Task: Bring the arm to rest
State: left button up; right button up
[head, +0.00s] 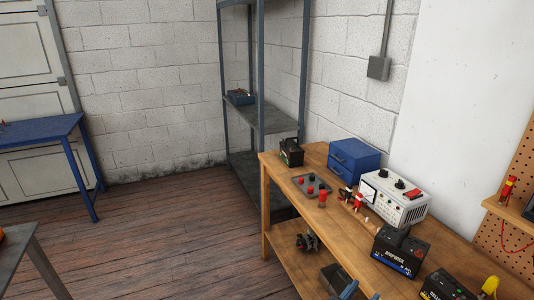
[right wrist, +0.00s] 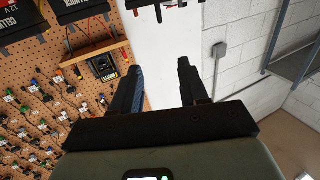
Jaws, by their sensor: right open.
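My right gripper (right wrist: 160,65) shows in the right wrist view with its two dark fingers apart and nothing between them. A white wall is behind the gap. In the head view only the tips of the right gripper (head: 362,294) seem to show, at the bottom edge, in front of the wooden workbench (head: 285,187). The rest of the right arm is out of the picture. My left gripper is in neither view.
The bench holds a black battery (head: 401,252), a white tester (head: 395,200), a blue drawer box (head: 354,161) and a grey tray (head: 312,192). A metal shelf (head: 270,115) stands behind. Open wooden floor (head: 160,240) lies left.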

notch_tip(320, 180, down, 24)
jog(key=a+n+g+y+p, duration=0.1)
jog(key=a+n+g+y, duration=0.1)
jog(key=n+y, duration=0.5)
jog(key=s+a+f+m+g+y+p, duration=0.1)
jog(key=s+a+f+g+y, duration=0.15)
jog(key=s+f, duration=0.45)
jog(key=s+a+f+m+g+y, duration=0.1)
jog(key=s+f+g+y, duration=0.3)
jog(key=s+f, duration=0.2)
pick_arm(q)
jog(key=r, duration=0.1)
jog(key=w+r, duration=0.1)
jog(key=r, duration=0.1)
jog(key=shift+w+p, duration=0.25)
jog(key=shift+p, duration=0.1)
pick_arm(e)
jog(key=s+a+f+g+y, duration=0.1)
jog(key=s+f+g, duration=0.1)
jog(key=s, duration=0.5)
jog(key=s+a+f+g+y, duration=0.2)
jog(key=s+g, duration=0.1)
jog(key=s, duration=0.4)
jog(key=shift+s+a, duration=0.25)
jog(key=shift+s, duration=0.1)
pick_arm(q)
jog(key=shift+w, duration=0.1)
pick_arm(e)
jog(key=shift+w, duration=0.15)
